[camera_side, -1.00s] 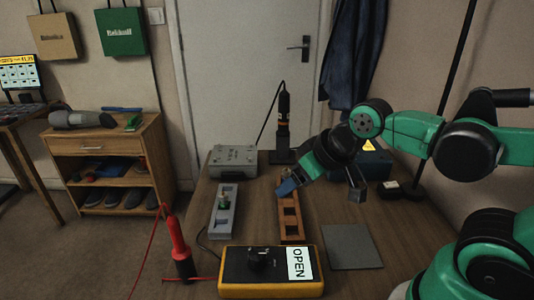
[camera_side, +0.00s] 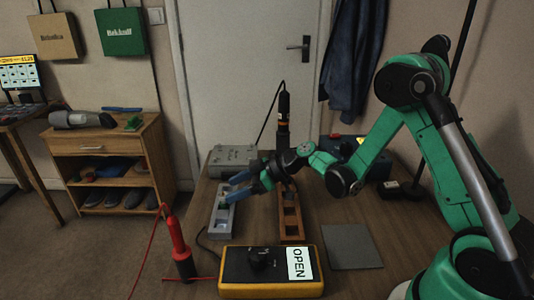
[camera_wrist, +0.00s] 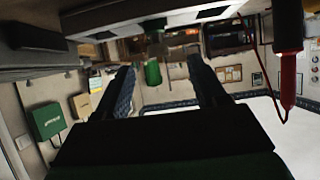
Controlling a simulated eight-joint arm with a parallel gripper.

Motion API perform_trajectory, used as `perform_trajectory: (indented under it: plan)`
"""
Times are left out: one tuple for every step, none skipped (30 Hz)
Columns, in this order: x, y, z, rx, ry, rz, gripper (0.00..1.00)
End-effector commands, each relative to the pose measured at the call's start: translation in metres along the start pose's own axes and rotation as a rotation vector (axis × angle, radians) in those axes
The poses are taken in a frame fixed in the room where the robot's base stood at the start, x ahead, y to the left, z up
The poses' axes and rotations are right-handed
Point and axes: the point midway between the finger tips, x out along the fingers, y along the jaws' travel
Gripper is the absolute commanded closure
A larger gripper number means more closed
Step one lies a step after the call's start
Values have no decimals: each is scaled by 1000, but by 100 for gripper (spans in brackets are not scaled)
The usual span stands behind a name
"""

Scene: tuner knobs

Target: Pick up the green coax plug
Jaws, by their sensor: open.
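The green coax plug (camera_side: 225,204) sits in the grey slotted holder (camera_side: 218,223) on the left of the table, partly hidden by a finger in the side view. My gripper (camera_side: 233,187) is open, with its blue fingers pointing left over the grey holder, close to the plug. In the wrist view a green body that looks like the plug (camera_wrist: 152,72) appears between the two spread fingertips (camera_wrist: 160,70). I cannot tell whether a finger touches it.
A wooden slotted rack (camera_side: 291,229) stands to the right. A yellow meter (camera_side: 240,290) and a red probe (camera_side: 180,245) are in front. A grey metal box (camera_side: 230,157) and a black upright tool (camera_side: 284,120) stand behind. A grey mat (camera_side: 352,247) lies bare at right.

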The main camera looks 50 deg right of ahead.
Motion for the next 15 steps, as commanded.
perform_trajectory:
  plan:
    - [2,1,2,-6,7,-2,36]
    - [5,1,2,-8,10,-3,36]
    - [9,1,2,-11,11,-4,36]
    - [12,0,2,-12,12,-4,36]
    - [17,0,2,-13,11,-5,36]
    - [23,0,2,-13,10,-5,36]
    - [28,0,1,-13,10,-5,36]
    - [32,0,2,-12,10,-5,36]
    - [38,0,1,-12,10,-5,36]
    - [42,0,1,-12,10,-4,36]
    - [45,0,1,-11,9,-3,36]
    - [49,0,1,-10,9,-3,36]
    - [52,0,1,-10,8,-3,36]
    - [54,0,1,-10,8,-3,36]
    - [56,0,1,-10,8,-2,36]
